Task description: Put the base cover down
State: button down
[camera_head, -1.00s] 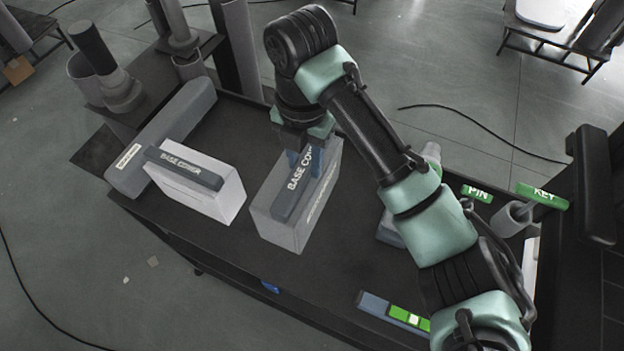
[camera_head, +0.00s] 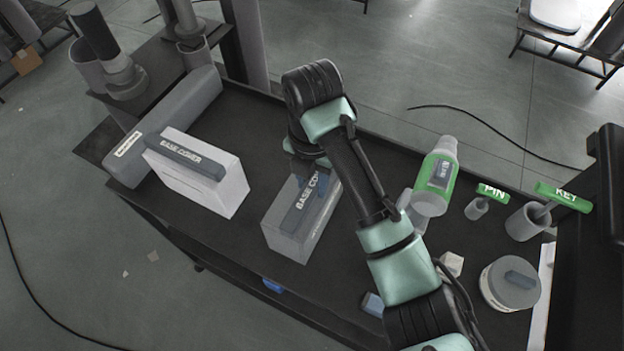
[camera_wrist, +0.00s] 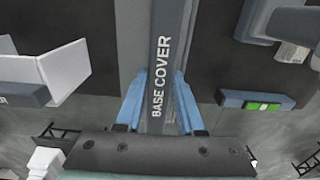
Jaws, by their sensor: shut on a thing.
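Two grey boxes carry a dark bar lettered "BASE COVER". The middle base cover (camera_head: 291,232) stands upright on the dark table (camera_head: 225,253), its bar on top. My gripper (camera_head: 309,180) is above its far end, with blue fingers on either side of the bar. In the wrist view my gripper (camera_wrist: 160,100) is shut on the bar of that base cover (camera_wrist: 162,65). The cover's underside is hidden, so I cannot tell whether it touches the table. The other base cover (camera_head: 200,188) stands apart to the left.
A long grey block (camera_head: 165,125) lies behind the left cover. A green bottle (camera_head: 437,178), the PIN (camera_head: 478,206) and KEY (camera_head: 528,220) pieces, and a round lidded container (camera_head: 510,284) stand at the right.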

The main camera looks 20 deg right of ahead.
jog(key=shift+f, duration=0.15)
jog(key=c, duration=0.5)
grip_release()
notch_tip(320, 180, up, 12)
jog(key=p, duration=0.4)
jog(key=shift+r, duration=0.2)
